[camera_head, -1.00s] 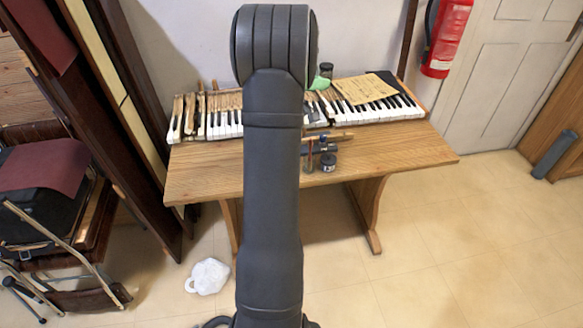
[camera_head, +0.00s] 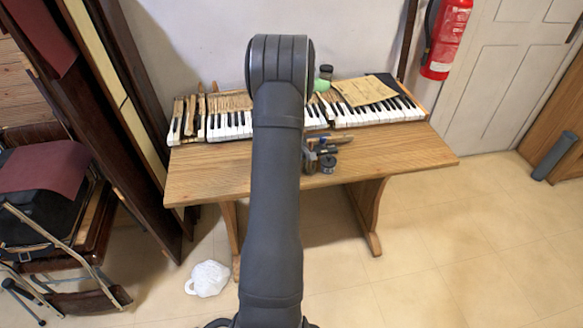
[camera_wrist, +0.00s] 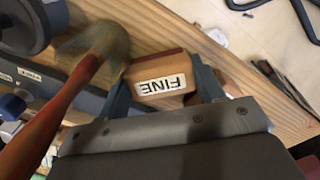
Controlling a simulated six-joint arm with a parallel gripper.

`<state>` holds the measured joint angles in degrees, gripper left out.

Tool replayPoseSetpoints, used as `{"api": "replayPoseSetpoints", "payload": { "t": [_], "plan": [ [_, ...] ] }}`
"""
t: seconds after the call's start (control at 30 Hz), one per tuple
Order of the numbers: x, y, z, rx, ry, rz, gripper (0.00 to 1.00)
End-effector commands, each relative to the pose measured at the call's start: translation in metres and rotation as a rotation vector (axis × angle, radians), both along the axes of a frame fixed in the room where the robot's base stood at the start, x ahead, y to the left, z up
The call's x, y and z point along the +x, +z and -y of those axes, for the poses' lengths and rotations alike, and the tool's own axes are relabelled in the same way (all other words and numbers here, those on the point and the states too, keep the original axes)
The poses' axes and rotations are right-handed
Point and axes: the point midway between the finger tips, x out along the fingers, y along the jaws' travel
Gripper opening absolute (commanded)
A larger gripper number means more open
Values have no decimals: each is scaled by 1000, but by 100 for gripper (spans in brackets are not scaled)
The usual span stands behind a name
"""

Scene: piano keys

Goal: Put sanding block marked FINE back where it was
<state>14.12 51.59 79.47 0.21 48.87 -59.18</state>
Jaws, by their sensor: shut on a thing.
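The sanding block (camera_wrist: 158,68), tan with a dark red strip along one edge and a white FINE label, is between the two fingers of my gripper (camera_wrist: 164,86) in the wrist view. The label reads upside down there. My gripper is shut on the block, over the wooden table near its edge. I cannot tell whether the block touches the table top. In the head view my own arm hides the block and most of my gripper.
A dark round jar (camera_wrist: 22,28) is at the upper left. The piano keys (camera_head: 375,112) lie along the table's back. The table's right part (camera_head: 405,150) is clear.

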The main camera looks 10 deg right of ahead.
Motion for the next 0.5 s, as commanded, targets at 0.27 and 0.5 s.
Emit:
{"api": "replayPoseSetpoints", "payload": {
  "t": [0.27, 0.5],
  "plan": [
    [0, -3, 0, 0, 0, 0, 71],
    [0, -3, 0, 0, 0, 0, 83]
  ]
}}
